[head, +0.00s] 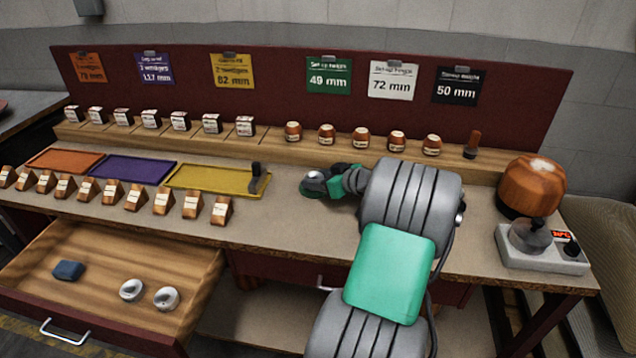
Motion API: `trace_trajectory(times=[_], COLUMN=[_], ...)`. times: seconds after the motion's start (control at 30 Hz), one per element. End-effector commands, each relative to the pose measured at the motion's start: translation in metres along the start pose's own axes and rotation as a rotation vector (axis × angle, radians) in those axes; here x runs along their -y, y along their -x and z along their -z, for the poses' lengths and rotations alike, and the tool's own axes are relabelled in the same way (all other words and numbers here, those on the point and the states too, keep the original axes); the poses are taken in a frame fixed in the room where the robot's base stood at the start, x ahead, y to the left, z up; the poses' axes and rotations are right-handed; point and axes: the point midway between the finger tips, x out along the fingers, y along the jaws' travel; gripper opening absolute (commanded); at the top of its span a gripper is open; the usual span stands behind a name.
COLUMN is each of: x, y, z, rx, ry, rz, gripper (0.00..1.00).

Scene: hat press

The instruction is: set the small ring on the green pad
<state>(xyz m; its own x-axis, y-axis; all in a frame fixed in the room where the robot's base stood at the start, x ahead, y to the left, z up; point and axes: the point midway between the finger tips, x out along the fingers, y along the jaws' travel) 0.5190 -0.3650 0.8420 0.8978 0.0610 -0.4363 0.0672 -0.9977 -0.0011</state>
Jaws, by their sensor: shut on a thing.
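My gripper (325,181) is at the middle of the bench, reached out from the right, low over the top. It is shut on a small silvery rounded thing, which I take as the small ring (316,175). Green shows just under and beside it, which looks like the edge of the green pad (307,191). The fingers and arm hide most of that spot, and I cannot tell whether the ring touches the pad.
An open drawer (190,262) at lower left holds two silvery round pieces (131,290) and a blue block (68,270). Orange, purple and yellow trays (215,179) lie left. Wooden wedges (191,205) line the front edge. A press device (541,248) stands right.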

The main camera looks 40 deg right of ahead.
Motion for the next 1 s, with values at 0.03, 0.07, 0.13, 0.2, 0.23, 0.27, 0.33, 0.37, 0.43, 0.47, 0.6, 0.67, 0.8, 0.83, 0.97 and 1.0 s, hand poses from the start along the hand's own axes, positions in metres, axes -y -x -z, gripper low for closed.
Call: trace_trajectory(times=[0.03, 0.07, 0.13, 0.2, 0.23, 0.27, 0.33, 0.37, 0.43, 0.47, 0.6, 0.67, 0.8, 0.83, 0.97, 1.0], x=[0.0001, 0.0, -0.0001, 0.0, 0.0, 0.0001, 0.0001, 0.0001, 0.0002, 0.0003, 0.0003, 0.0003, 0.0003, 0.0003, 0.0003, -0.0005], y=[-0.0036, -0.0045, -0.0047, -0.0045, -0.0045, -0.0045, -0.0055, -0.0061, -0.0057, -0.0056, -0.0056, -0.0055, -0.0055, -0.0055, -0.0031, 0.0008], z=[-0.007, -0.0088, -0.009, -0.0087, -0.0087, -0.0088, -0.011, -0.0122, -0.0117, -0.0116, -0.0115, -0.0114, -0.0114, -0.0114, -0.0063, -0.0085], rx=[-0.001, -0.001, -0.002, -0.002, -0.002, -0.002, -0.002, -0.002, -0.001, -0.001, -0.001, -0.001, -0.001, -0.001, -0.001, -0.001], ry=[-0.001, -0.001, 0.002, 0.002, 0.002, 0.002, 0.001, 0.001, 0.001, 0.001, 0.0, 0.0, 0.001, 0.001, 0.001, 0.0], rz=[0.0, 0.0, -0.001, -0.001, -0.001, -0.001, -0.001, -0.001, 0.0, 0.0, 0.0, 0.0, 0.0, 0.0, 0.0, -0.003], gripper=[0.04, 0.04, 0.04, 0.04, 0.04, 0.04, 0.04, 0.04, 0.54, 0.57, 0.68, 0.73, 0.73, 0.73, 0.73, 0.73])
